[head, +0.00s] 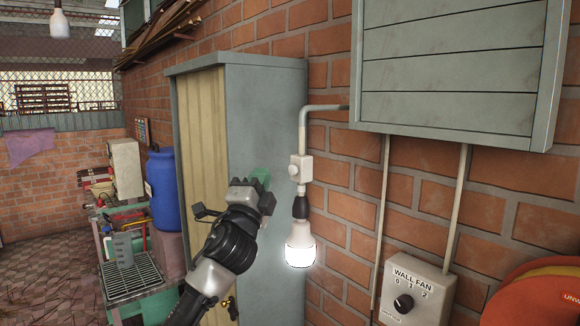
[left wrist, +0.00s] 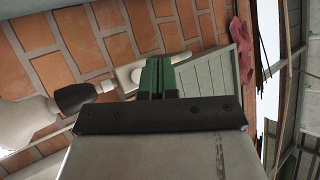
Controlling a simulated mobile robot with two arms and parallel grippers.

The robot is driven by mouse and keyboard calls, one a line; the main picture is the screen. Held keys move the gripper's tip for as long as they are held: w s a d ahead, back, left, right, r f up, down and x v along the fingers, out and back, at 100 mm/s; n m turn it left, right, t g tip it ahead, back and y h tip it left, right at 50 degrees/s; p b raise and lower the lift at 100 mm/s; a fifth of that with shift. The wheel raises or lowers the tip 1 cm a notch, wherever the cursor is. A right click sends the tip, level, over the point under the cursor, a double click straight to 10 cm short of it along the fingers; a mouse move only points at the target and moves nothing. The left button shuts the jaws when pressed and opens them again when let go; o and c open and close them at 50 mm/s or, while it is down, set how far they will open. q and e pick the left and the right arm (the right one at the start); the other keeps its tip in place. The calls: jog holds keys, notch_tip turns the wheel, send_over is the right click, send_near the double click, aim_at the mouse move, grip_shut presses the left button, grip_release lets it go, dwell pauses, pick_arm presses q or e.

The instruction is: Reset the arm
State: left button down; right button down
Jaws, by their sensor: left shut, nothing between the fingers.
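My left arm reaches up from the bottom of the head view. Its gripper (head: 262,182) is raised in front of the grey-green cabinet, left of the lit bulb (head: 300,244). In the left wrist view the green fingers (left wrist: 157,78) are together with nothing between them. In that view they point towards the brick wall and a pale switch box (left wrist: 135,74) beyond. The bulb with its dark socket (left wrist: 72,98) shows at the left there. My right gripper is in neither view.
A tall cabinet (head: 268,110) stands against the brick wall. A grey wall box (head: 455,70) hangs at the upper right, above a wall fan switch (head: 412,292). A blue barrel (head: 163,190) and a bench with a metal grate (head: 132,280) are at the left. Open floor (head: 50,250) lies farther left.

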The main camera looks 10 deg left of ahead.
pick_arm(q)
jog(key=shift+s+a, duration=0.4)
jog(key=shift+s, duration=0.15)
